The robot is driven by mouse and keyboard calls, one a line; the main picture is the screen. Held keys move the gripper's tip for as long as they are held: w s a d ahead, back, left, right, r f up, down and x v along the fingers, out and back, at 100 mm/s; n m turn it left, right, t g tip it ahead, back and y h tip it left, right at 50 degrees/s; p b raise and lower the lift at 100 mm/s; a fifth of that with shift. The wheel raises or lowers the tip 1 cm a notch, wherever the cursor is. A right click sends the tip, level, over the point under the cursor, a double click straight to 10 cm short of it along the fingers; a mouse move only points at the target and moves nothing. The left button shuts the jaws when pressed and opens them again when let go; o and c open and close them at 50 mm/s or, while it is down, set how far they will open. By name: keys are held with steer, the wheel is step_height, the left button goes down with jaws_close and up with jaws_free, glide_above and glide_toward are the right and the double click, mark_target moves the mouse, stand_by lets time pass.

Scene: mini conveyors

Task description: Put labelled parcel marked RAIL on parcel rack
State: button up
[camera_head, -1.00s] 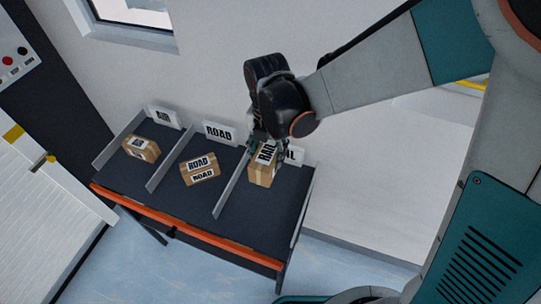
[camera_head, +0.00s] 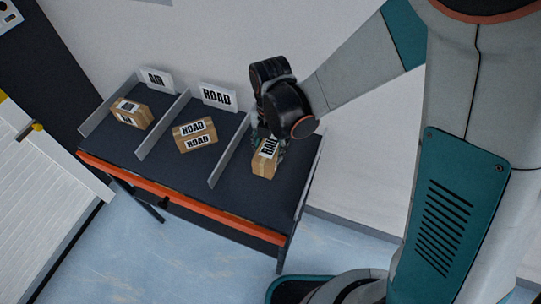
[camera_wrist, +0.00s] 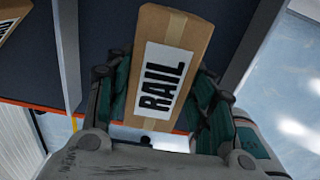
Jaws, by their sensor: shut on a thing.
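The RAIL parcel (camera_head: 266,161) is a brown box with a white label. It is at the right-hand bay of the dark parcel rack (camera_head: 232,205); whether it touches the surface I cannot tell. My gripper (camera_head: 270,138) is shut on it from above, and my wrist hides part of the bay's back. In the wrist view the RAIL parcel (camera_wrist: 163,75) sits between the fingers of my gripper (camera_wrist: 160,100), its label facing the camera.
A ROAD parcel (camera_head: 196,136) lies in the middle bay below the ROAD sign (camera_head: 219,97). Another parcel (camera_head: 131,114) lies in the left bay by the AIR sign (camera_head: 155,79). Grey dividers (camera_head: 228,158) part the bays. A white slatted surface (camera_head: 45,190) is at left.

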mark_target(270, 146)
steer(key=shift+f+b, duration=1.35)
steer(key=shift+f, duration=0.75)
steer(key=shift+f, duration=0.15)
steer(key=o, duration=1.3)
step_height(270, 146, up, 12)
steer(key=p, duration=0.4)
